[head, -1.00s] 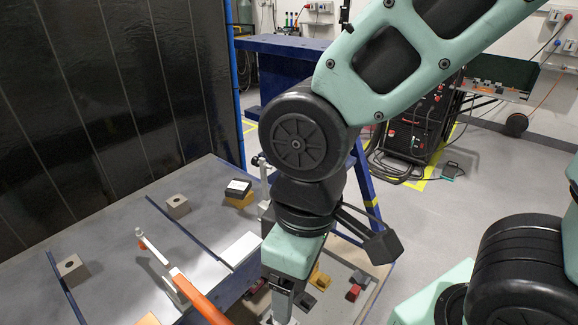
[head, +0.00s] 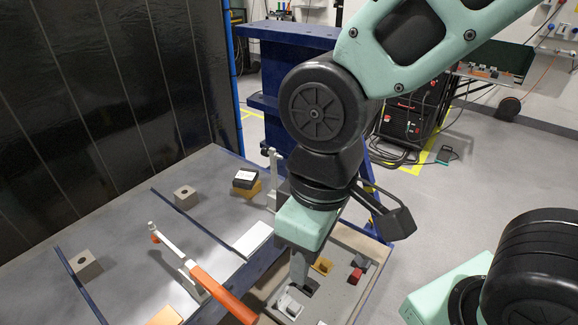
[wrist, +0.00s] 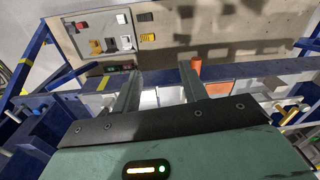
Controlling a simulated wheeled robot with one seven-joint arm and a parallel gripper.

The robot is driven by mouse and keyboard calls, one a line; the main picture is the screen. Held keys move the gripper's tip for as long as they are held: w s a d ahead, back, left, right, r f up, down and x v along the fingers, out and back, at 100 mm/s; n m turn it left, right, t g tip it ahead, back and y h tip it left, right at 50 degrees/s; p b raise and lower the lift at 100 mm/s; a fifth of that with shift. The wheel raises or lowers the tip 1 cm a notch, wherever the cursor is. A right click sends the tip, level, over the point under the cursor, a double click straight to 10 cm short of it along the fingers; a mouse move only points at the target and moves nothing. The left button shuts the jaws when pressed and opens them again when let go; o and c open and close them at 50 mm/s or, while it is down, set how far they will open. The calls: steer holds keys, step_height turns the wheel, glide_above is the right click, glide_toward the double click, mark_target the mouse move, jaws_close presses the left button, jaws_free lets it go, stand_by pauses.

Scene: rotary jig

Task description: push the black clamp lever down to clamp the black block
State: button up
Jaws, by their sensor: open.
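The black block (head: 245,179) sits on a yellow-orange base at the back of the grey table, with a white patch on top. A pale upright clamp part (head: 273,170) stands just right of it, partly covered by my arm. I cannot make out a black lever; it may be hidden behind my arm. My gripper (head: 299,276) points down at the table's right side, in front of and to the right of the block, apart from it. In the wrist view my gripper (wrist: 160,76) has its two fingers spread with nothing between them.
A clamp with a long orange lever (head: 222,292) reaches across the front of the table. Grey blocks with holes (head: 185,197) and a white plate (head: 254,239) lie on the table. A tray (head: 345,295) with several small coloured blocks is at the right, below my gripper.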

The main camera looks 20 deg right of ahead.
steer(key=shift+m, duration=0.7)
steer(key=w+r, duration=0.1)
steer(key=w, duration=0.1)
steer(key=w+r, duration=0.1)
steer(key=w, duration=0.2)
steer(key=w+r+p, duration=0.1)
steer(key=w+r, duration=0.1)
steer(key=w, duration=0.1)
steer(key=shift+w+d+r, duration=0.1)
steer(key=shift+w+d, duration=0.15)
jaws_close()
steer(key=w+d+r+m+p, duration=0.1)
steer(key=w+d+r, duration=0.25)
steer(key=w, duration=0.35)
steer(key=w+d+r+m+p, duration=0.1)
steer(key=w+d+r, duration=0.1)
steer(key=w+d, duration=0.35)
steer(key=shift+t+y, duration=0.3)
steer(key=shift+t, duration=0.1)
steer(key=f, duration=0.3)
steer(key=w+a+f+p, duration=0.1)
steer(key=f, duration=0.2)
steer(key=a+f+p, duration=0.1)
steer(key=f, duration=0.2)
steer(key=shift+w+a+f, duration=0.1)
steer(key=shift+w+f, duration=0.1)
steer(key=shift+w, duration=0.15)
steer(key=shift+f, duration=0.1)
